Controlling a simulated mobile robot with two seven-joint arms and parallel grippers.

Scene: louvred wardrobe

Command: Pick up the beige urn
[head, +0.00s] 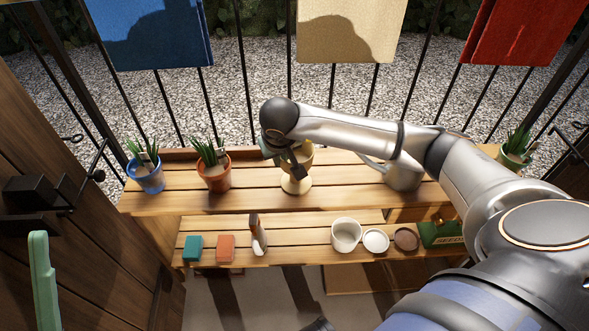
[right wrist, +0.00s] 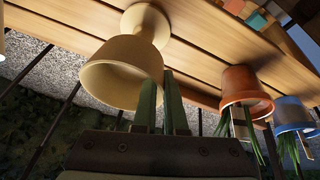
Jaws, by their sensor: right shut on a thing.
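The beige urn (head: 297,184) is a pale footed cup at the middle of the upper wooden shelf. It appears upright, with its foot at or very near the planks; a small gap cannot be ruled out. My right gripper (head: 290,158) reaches in from the right and is shut on the urn's rim, covering part of the bowl. In the right wrist view the urn (right wrist: 122,70) appears upside down, and the green fingers (right wrist: 163,105) meet at its rim side.
A terracotta pot (head: 215,178) and a blue pot (head: 149,181) with plants stand left of the urn. A grey watering can (head: 403,175) stands to the right, under my arm. The lower shelf holds a white pot (head: 345,235) and small blocks. Bars and hanging cloths stand behind.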

